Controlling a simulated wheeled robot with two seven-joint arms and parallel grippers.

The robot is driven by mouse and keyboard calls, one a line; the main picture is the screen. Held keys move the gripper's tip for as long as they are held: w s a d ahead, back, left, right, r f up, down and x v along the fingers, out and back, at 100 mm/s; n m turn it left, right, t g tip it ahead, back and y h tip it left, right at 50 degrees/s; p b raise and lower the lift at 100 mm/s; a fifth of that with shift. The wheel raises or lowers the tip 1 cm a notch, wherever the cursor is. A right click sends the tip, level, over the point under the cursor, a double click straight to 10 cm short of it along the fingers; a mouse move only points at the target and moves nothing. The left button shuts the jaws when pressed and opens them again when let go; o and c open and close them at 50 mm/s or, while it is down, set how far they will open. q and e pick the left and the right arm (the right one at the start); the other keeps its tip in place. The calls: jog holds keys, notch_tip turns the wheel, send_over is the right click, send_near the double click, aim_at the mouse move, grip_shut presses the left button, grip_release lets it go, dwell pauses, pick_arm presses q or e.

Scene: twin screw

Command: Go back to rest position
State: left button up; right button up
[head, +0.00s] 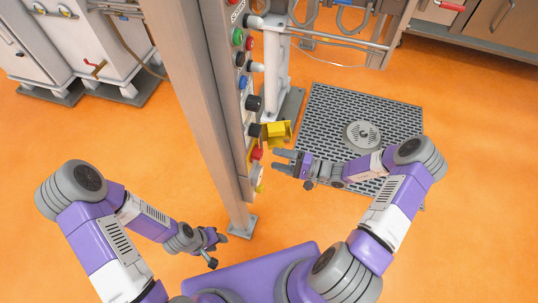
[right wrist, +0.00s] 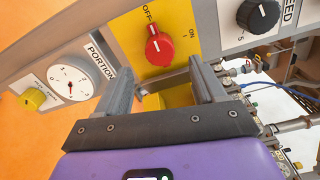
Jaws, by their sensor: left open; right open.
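My right gripper (head: 277,162) is open and empty, just right of the control panel's lower part in the head view. In the right wrist view its two fingers (right wrist: 161,88) point at a red rotary switch (right wrist: 158,46) on a yellow plate marked OFF and ON. The fingers are apart from the switch, whose white pointer is toward OFF. The red switch also shows in the head view (head: 257,153). My left gripper (head: 219,247) is open and empty, low over the floor near the foot of the panel post.
The panel post (head: 207,110) stands between my arms. A yellow box-like part (head: 277,133) juts from the panel above my right gripper. The panel carries a PORTION dial (right wrist: 68,83) and a black SPEED knob (right wrist: 259,15).

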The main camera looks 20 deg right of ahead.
jog(key=shift+v, duration=0.8)
jog(key=s+a+f+n+g+h, duration=0.3)
jog(key=s+a+f+g+h, duration=0.1)
jog(key=s, duration=0.4)
jog(key=s+a+f+n+g+h, duration=0.3)
jog(key=s+a+f+g+h, duration=0.2)
jog(key=s, duration=0.4)
jog(key=shift+a+f+h, duration=0.55)
jog(key=shift+f+h, duration=0.35)
jog(key=shift+f, duration=0.5)
jog(key=shift+c, duration=0.3)
